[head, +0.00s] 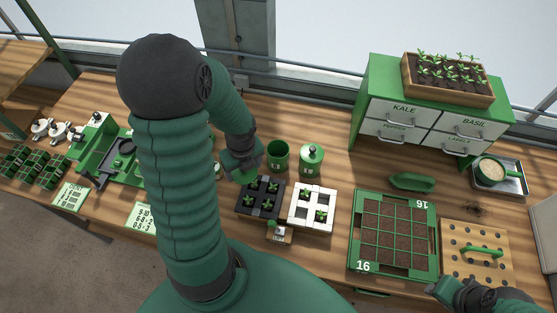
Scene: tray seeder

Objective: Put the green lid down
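My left gripper (243,167) points down at the left of an open green canister (278,157). A green rounded piece, which looks like the green lid (244,178), shows right under its fingertips, low over the bench or on it. My arm and gripper hide most of this piece, and I cannot tell whether the fingers are closed on it. A second green canister (312,160) stands to the right with its knobbed lid on. My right gripper (480,296) is at the bottom right edge, partly cut off; its finger opening is not clear.
A black seedling tray (237,207) and a white one (293,220) stand just in front of the canisters. A green 16-cell soil tray (354,235), a perforated board (500,238) and a drawer cabinet (365,95) are to the right. Some bare bench lies behind the canisters.

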